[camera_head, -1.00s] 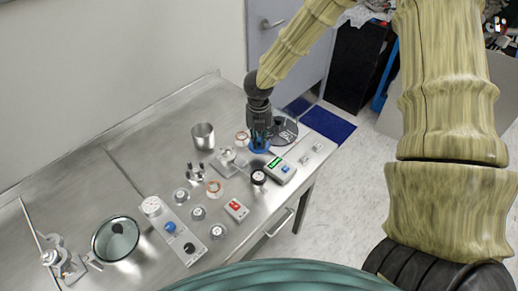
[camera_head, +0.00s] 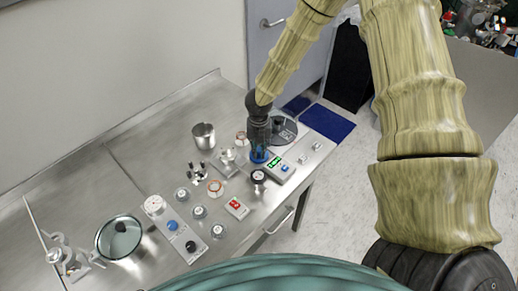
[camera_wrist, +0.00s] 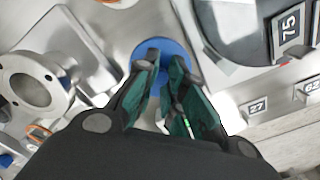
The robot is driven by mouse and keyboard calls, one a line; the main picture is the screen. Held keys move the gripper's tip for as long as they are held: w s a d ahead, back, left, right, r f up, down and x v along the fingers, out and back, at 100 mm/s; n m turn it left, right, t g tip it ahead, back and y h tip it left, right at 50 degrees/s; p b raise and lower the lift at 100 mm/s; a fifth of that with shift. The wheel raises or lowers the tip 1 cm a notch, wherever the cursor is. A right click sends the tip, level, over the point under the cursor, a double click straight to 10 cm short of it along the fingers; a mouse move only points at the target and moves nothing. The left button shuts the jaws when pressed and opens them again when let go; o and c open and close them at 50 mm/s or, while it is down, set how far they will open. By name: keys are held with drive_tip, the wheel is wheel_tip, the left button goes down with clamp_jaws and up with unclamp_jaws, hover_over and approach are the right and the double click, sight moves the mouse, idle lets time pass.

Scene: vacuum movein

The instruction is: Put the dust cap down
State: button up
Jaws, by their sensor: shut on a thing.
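The dust cap is a blue round disc with a raised grip; it shows in the head view (camera_head: 259,157) low at the workbench's right part and in the wrist view (camera_wrist: 174,53). My gripper (camera_head: 259,149) points down over it, and its green-padded fingers (camera_wrist: 165,82) are shut on the cap's grip in the wrist view. The cap is very close to the metal bench top (camera_head: 130,150); I cannot tell whether it touches. The fingers hide part of the cap.
A dark round plate (camera_head: 285,131) stands just right of my gripper. A flanged metal fitting (camera_wrist: 38,82) is on the left in the wrist view. A metal cup (camera_head: 203,135) stands farther left.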

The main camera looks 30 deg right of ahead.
sight(259, 151)
drive_tip(key=shift+f, duration=0.2)
drive_tip(key=o, duration=0.7)
drive_tip(key=shift+r, duration=0.2)
drive_tip(key=shift+r+b, duration=1.45)
drive_tip(key=shift+r, duration=4.55)
